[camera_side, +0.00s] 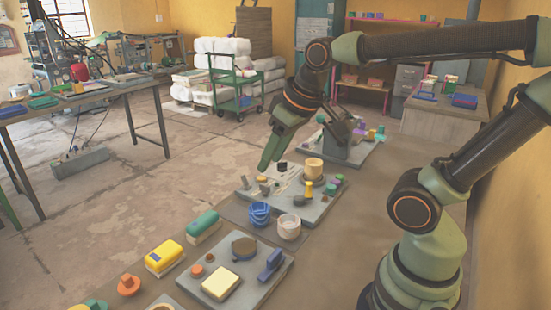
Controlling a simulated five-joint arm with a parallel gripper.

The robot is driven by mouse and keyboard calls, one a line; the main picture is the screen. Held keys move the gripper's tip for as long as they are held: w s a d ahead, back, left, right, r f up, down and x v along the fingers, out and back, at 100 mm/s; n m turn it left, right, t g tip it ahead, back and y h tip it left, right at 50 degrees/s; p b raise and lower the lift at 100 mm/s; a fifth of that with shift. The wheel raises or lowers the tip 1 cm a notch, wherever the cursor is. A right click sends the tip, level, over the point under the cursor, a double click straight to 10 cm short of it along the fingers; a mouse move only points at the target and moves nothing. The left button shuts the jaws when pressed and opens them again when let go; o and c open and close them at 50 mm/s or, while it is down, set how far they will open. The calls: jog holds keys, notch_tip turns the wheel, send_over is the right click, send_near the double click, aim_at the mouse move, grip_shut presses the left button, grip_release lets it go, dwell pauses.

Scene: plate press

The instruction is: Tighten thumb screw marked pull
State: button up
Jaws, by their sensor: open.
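No marking "pull" is readable at this size, so I cannot tell which part is the thumb screw. A tan cylinder (314,168) stands at the plate's back. My gripper (269,160) points down over the plate's back left part, open, with nothing seen in it. The gap between its fingers is hard to see from this side.
Blue bowls (260,213) and a white bowl stack (289,227) stand before the plate. A front plate (250,285) bears a yellow block (220,284) and a blue-handled part (270,264). Another plate (368,153) with a grey device lies behind. Bare bench (350,240) shows at right.

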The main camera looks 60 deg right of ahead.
jog(key=w+d+g, duration=0.2)
jog(key=w+d, duration=0.2)
jog(key=w, duration=0.2)
jog(key=g, duration=0.3)
send_over(265, 185)
notch_tip(265, 185, down, 10)
notch_tip(265, 185, down, 12)
jog(key=shift+w+d+r, duration=0.1)
jog(key=shift+r, duration=0.15)
grip_shut()
